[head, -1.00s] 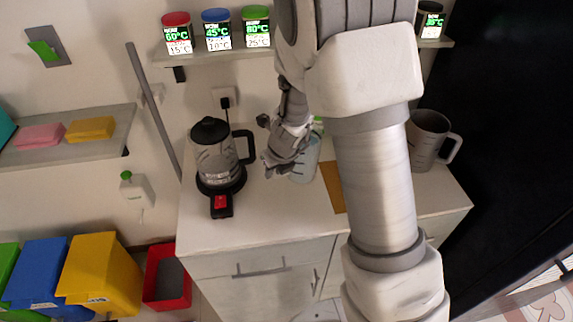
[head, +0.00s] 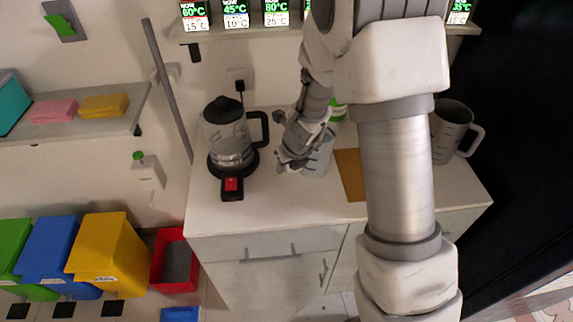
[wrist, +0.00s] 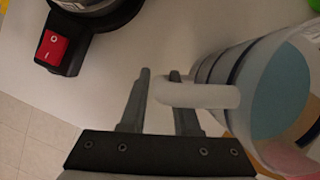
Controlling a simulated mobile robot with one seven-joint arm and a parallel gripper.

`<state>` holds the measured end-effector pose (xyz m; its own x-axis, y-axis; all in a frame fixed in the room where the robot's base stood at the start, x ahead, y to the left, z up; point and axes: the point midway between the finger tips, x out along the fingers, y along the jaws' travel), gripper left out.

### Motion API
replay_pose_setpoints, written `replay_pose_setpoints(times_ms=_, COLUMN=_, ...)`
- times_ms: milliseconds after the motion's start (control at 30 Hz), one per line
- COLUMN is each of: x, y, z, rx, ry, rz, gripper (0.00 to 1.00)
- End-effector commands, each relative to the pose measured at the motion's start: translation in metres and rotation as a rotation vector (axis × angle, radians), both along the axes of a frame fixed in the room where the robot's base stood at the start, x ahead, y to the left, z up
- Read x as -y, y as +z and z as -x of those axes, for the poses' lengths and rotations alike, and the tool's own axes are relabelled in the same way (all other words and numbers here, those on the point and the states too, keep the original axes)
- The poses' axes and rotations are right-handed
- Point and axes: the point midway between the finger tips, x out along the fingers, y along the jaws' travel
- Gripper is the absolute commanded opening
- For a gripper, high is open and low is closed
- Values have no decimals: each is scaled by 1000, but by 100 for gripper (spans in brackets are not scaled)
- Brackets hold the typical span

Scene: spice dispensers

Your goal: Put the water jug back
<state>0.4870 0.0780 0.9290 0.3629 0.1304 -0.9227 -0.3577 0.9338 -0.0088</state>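A translucent jug with pale blue water (head: 318,158) stands on the counter, partly hidden by my arm. In the wrist view the water jug (wrist: 275,90) is at the right, its whitish handle (wrist: 205,94) pointing left. My gripper (head: 284,162) is at the jug's left side. In the wrist view the tip of my gripper (wrist: 160,78) has its two fingers a little apart, with the handle's outer end between them and overlapping the right finger. I cannot tell whether the fingers press on the handle.
A kettle (head: 228,133) on a black base with a red switch (head: 232,184) stands just left of my gripper. A brown mat (head: 350,172) lies right of the jug, and a grey pitcher (head: 452,130) stands at the right. The counter's front (head: 270,212) is clear.

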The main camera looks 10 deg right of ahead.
Motion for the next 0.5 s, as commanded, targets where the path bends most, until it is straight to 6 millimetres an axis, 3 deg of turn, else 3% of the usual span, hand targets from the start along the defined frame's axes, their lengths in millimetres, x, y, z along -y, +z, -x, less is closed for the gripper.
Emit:
replay_pose_setpoints(times_ms=100, x=0, y=0, z=0, rx=0, ry=0, rz=0, gripper=49)
replay_pose_setpoints(times_ms=367, x=0, y=1, z=0, rx=0, ry=0, rz=0, gripper=49)
replay_pose_setpoints(times_ms=500, x=1, y=11, z=2, rx=1, ry=1, rz=1, gripper=49)
